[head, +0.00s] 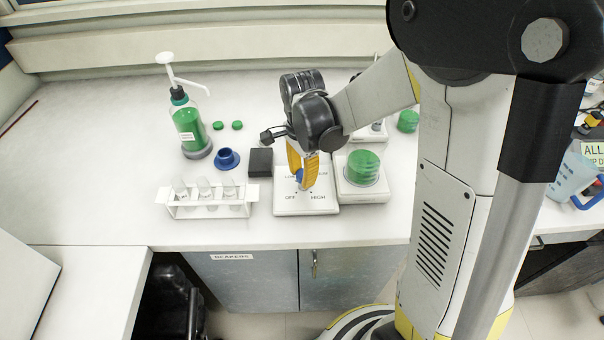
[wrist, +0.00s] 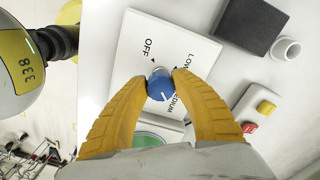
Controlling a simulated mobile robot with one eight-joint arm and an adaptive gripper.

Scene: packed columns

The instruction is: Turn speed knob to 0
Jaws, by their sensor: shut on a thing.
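The blue speed knob (wrist: 160,85) sits on a white control panel (wrist: 135,50) marked OFF, LOW and MEDIUM in the wrist view. A white line on the knob points toward the MEDIUM side. In the head view the panel (head: 310,208) also shows OFF and HIGH along its front edge, and the knob is mostly hidden by the fingers. My gripper (wrist: 160,78) has its two yellow fingertips closed on opposite sides of the knob. In the head view my gripper (head: 303,178) points down onto the panel.
A green-topped device (head: 364,168) stands just right of the panel. A black block (head: 261,162), a blue round piece (head: 227,159) and a white tube rack (head: 210,208) stand to the left. A green-liquid pump bottle (head: 190,130) is behind. The far left counter is clear.

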